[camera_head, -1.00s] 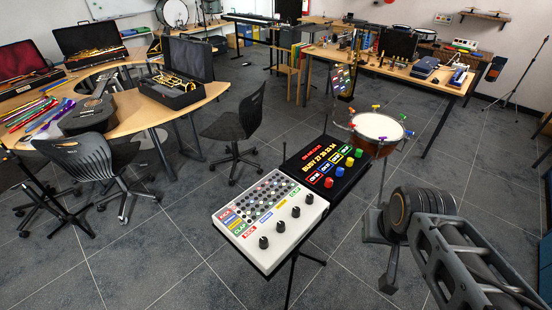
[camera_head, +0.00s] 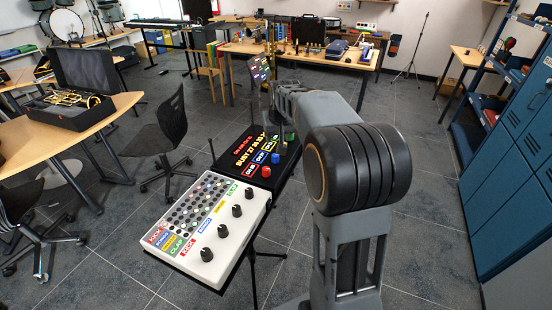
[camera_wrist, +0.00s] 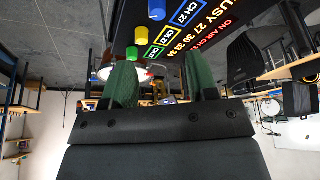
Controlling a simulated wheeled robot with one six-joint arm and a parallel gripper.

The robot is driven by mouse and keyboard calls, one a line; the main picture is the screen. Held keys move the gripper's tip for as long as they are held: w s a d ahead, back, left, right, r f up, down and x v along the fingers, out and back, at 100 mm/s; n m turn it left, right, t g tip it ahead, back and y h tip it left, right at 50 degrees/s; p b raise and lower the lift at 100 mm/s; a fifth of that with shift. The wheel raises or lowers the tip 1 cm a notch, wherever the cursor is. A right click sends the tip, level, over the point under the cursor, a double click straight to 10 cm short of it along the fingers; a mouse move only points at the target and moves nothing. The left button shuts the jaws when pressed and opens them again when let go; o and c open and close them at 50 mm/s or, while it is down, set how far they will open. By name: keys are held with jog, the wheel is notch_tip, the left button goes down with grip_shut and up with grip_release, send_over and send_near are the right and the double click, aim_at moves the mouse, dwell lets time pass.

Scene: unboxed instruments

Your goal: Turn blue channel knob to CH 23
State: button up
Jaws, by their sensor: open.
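The black channel panel (camera_head: 240,158) lies beyond the white box, with glowing red and yellow text and a row of coloured knobs. The blue knob (camera_head: 276,158) stands between the red knob (camera_head: 266,171) and the others. In the wrist view the blue knob (camera_wrist: 157,9) is at the top edge, beside a label that seems to read CH 27. The yellow knob (camera_wrist: 141,36) and green knob (camera_wrist: 132,53) are below it. My gripper (camera_wrist: 163,78) is open and empty, its two green fingers apart and clear of the blue knob.
A white pad box (camera_head: 215,222) with black knobs sits directly in front of the panel. My arm stands close on the right of both. A black chair (camera_head: 168,135) is at left, and blue cabinets (camera_head: 510,160) are at far right. Open floor lies between.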

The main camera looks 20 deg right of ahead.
aim_at(276, 156)
jog(key=x, duration=1.3)
jog(key=shift+w+d+f, duration=0.15)
jog(key=shift+d+f, duration=0.05)
jog(key=shift+d, duration=0.1)
jog(key=c, duration=0.9)
